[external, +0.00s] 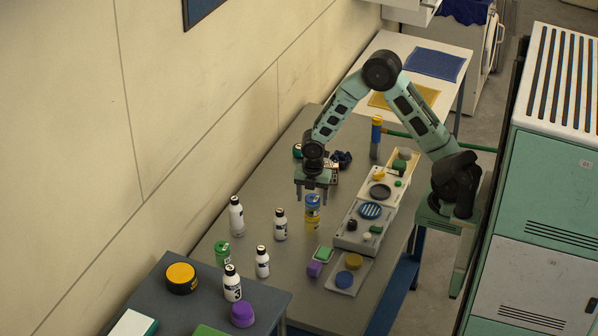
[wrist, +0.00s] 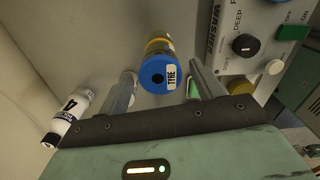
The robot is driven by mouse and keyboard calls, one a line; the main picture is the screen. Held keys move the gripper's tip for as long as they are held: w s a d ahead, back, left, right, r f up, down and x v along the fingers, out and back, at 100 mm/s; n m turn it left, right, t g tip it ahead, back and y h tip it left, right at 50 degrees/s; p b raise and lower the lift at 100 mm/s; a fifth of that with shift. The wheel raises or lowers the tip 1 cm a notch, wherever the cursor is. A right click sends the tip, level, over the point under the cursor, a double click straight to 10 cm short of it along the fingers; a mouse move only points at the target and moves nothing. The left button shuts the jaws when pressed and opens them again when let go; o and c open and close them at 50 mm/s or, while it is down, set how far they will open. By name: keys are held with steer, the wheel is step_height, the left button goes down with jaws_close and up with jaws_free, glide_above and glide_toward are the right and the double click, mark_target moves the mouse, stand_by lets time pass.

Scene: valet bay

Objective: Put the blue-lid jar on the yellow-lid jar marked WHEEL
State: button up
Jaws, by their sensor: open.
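The blue-lid jar (external: 313,201) stands upright on top of a yellow jar (external: 312,217) on the grey table. In the wrist view the blue lid (wrist: 158,74) faces me, with a partly readable white label on its side and yellow showing beyond it. The word WHEEL cannot be read on the lower jar. My gripper (external: 312,190) points down just above the stack. Its fingers are open and apart, one on each side of the blue-lid jar in the wrist view, with gaps between. Whether the jars sit exactly centred cannot be told.
A control panel (external: 351,240) with knobs and buttons lies right of the stack. White bottles (external: 237,217) and a green can (external: 222,254) stand to the left and front. A wall runs along the left.

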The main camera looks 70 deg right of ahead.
mark_target(312, 198)
step_height(312, 198, up, 9)
steer(key=shift+f+b, duration=0.1)
steer(key=shift+b, duration=0.35)
steer(key=s+a+r+m, duration=0.4)
steer(key=s+a+m, duration=0.1)
steer(key=s+a, duration=0.8)
steer(key=s+a+m, duration=0.3)
steer(key=s+m, duration=0.4)
steer(key=s, duration=0.7)
steer(key=shift+s+r+y, duration=0.25)
steer(key=shift+s+y, duration=0.05)
steer(key=shift+a, duration=0.1)
steer(key=shift+f+b, duration=0.7)
